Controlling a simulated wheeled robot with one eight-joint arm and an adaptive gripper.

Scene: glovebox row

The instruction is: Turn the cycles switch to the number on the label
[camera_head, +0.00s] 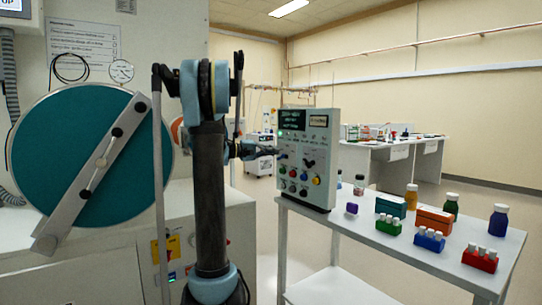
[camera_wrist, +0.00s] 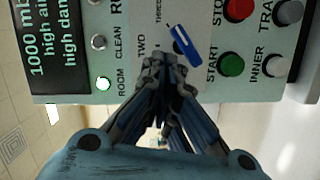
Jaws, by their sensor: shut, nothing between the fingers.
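The control panel (camera_head: 318,195) is a pale upright box on the white table, with dark displays, knobs and coloured buttons. In the wrist view the panel (camera_wrist: 130,15) appears turned sideways. A blue rotary switch (camera_wrist: 186,46) sits beside the words TWO and THREE; it lies slanted, its upper end near THREE. Whether it is the cycles switch cannot be read. My gripper (camera_wrist: 160,62) is shut and empty, its tips close to the switch; contact cannot be told. In the head view my gripper (camera_head: 274,152) reaches the panel's left side. A small pale label (camera_head: 318,121) tops the panel; its number is unreadable.
A green START button (camera_wrist: 231,64) and a red STOP button (camera_wrist: 238,9) are close to the switch. The white table (camera_head: 400,250) holds bottles and coloured tube racks right of the panel. A large teal round door (camera_head: 75,150) stands at the left.

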